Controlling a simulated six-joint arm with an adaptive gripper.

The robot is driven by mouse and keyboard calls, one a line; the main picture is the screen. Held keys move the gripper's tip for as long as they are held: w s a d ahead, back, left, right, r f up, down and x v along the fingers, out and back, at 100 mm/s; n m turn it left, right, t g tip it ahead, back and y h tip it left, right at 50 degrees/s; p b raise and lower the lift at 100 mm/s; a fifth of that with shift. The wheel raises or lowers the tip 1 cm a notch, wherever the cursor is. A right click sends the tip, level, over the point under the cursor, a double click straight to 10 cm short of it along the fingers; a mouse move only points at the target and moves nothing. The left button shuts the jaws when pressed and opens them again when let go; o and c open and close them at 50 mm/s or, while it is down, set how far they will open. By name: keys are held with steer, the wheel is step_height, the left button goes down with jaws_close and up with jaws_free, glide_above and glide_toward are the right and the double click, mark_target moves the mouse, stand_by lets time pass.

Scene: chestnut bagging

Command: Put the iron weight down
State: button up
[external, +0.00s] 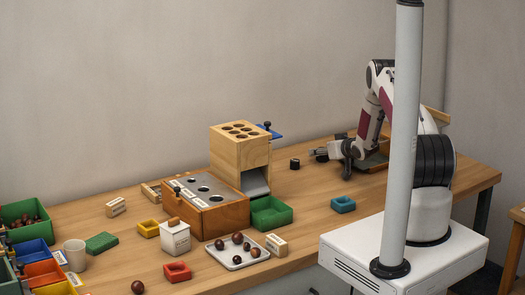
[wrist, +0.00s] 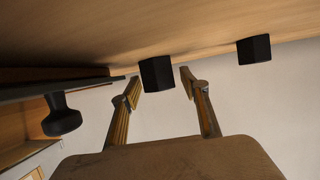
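In the wrist view, which looks upside down, a dark block-shaped weight (wrist: 157,74) appears to stand on the wooden table (wrist: 215,20) at the fingertips. My gripper (wrist: 160,85) is open around it; a gap shows at the right finger. In the external view my gripper (external: 321,154) is low over the back right of the table, pointing left, with dark shapes at its tips too small to separate. A second dark weight (wrist: 254,50) stands apart to the right in the wrist view. A black weight (external: 295,163) stands left of my gripper in the external view.
A wooden tower with holes (external: 240,148) and a green bin (external: 271,213) stand left of the gripper.

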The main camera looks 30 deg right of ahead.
steer(key=shift+r, duration=0.1)
steer(key=shift+r, duration=0.1)
steer(key=shift+v, duration=6)
steer(key=shift+a+r, duration=0.1)
steer(key=shift+w+r, duration=0.1)
steer(key=shift+r, duration=0.1)
steer(key=a+r+g+h, duration=0.15)
steer(key=a+r, duration=0.35)
steer(key=r, duration=0.8)
steer(key=s+a+r+g, duration=0.2)
steer(key=s+a+r, duration=0.65)
steer(key=r, duration=0.35)
steer(key=s+a+r+g+y, duration=0.1)
steer(key=s+a, duration=0.4)
steer(key=s, duration=0.6)
steer(key=s+a+r+n+g+y, duration=0.1)
steer(key=s+a+r+g, duration=0.1)
steer(key=s+a, duration=0.4)
steer(key=s+a+r+g+y, duration=0.1)
steer(key=s+a, duration=0.5)
steer(key=s, duration=1)
steer(key=shift+r, duration=0.45)
